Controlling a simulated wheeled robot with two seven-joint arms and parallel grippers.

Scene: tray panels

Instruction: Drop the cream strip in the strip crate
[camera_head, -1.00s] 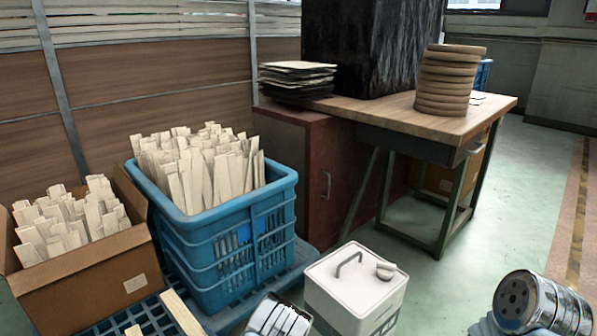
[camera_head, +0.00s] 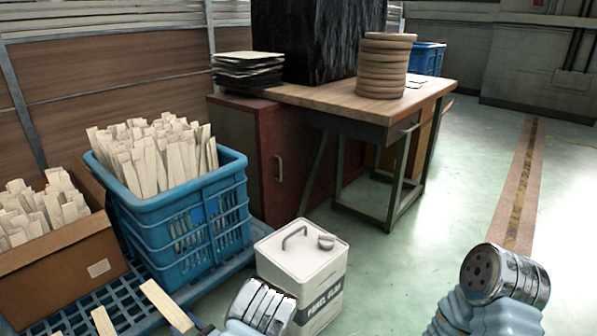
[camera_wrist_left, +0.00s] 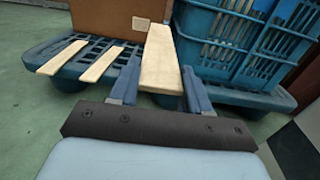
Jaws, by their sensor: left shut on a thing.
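The cream strip (camera_wrist_left: 163,55) is between the two blue fingers of my left gripper (camera_wrist_left: 160,82), which is shut on it; the strip points away from the gripper. In the head view the strip (camera_head: 166,306) shows over the blue pallet, in front of the crate, with only a bit of the gripper (camera_head: 205,328) visible. The strip crate (camera_head: 185,223) is blue plastic, full of upright cream strips, and stands on the pallet. It also shows at the upper right in the wrist view (camera_wrist_left: 215,52). My right gripper is outside both views.
A cardboard box (camera_head: 65,270) of strips stands left of the crate. Two loose strips (camera_wrist_left: 62,57) (camera_wrist_left: 101,64) lie on the pallet (camera_head: 95,297). A white can (camera_head: 300,265) stands right of the crate. A workbench (camera_head: 340,100) is behind; open floor lies right.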

